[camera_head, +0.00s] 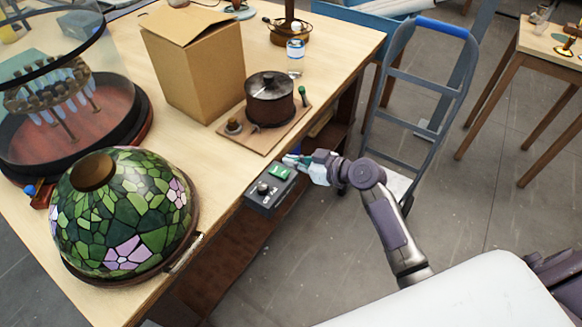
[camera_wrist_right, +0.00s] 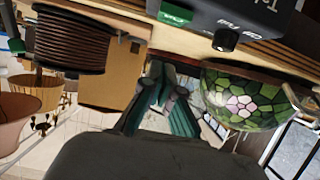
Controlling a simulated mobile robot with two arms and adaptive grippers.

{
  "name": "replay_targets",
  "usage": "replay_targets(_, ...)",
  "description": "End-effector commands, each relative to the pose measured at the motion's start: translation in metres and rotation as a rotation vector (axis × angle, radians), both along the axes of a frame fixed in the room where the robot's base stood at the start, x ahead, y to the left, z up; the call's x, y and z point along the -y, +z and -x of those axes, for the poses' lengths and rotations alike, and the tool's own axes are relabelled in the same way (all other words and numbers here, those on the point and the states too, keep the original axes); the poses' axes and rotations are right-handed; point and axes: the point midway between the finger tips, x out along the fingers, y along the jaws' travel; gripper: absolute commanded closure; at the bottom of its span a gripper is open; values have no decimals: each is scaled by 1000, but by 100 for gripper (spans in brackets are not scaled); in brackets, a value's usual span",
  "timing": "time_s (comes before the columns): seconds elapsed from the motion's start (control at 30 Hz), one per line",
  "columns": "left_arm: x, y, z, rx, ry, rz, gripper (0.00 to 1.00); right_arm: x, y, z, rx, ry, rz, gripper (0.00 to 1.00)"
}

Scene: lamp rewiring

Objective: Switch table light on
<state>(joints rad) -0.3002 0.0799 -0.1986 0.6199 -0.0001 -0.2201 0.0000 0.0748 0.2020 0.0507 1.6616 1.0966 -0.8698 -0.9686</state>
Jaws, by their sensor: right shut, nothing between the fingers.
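A dark control box (camera_head: 268,188) is fixed at the table's front edge. It has a green switch (camera_head: 280,172) and a black knob (camera_head: 263,188) with "Off" and "Full" lettering. In the wrist view the box (camera_wrist_right: 265,12) is upside down at the top, with the green switch (camera_wrist_right: 176,15) and the knob (camera_wrist_right: 225,39). My right gripper (camera_head: 294,161) is shut and empty, right beside the green switch's far side. Whether it touches the switch cannot be told. The gripper also shows in the wrist view (camera_wrist_right: 162,82). My left gripper is out of view.
A stained-glass lampshade (camera_head: 122,215) stands left of the box. A wire spool (camera_head: 270,98) on a wooden board (camera_head: 248,137), a cardboard box (camera_head: 195,70) and a bottle (camera_head: 295,58) stand behind. A blue hand truck (camera_head: 420,95) stands right of the table.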

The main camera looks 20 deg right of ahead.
Motion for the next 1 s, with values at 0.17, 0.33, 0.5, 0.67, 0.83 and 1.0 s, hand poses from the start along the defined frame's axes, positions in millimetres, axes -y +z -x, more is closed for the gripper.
replay_targets(0.17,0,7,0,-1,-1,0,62,-6,-23,-7,-6,-1,-3,100)
replay_targets(0.33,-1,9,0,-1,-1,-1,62,-5,-40,-5,-2,0,-1,100)
replay_targets(0.5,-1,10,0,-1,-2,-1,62,-4,-45,-5,-1,0,0,100)
replay_targets(0.67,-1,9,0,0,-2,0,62,-4,-45,-5,-1,0,1,100)
replay_targets(0.83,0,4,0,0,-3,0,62,-4,-48,-5,2,0,-2,100)
replay_targets(1.0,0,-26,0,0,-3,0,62,-3,-60,-4,33,0,-23,100)
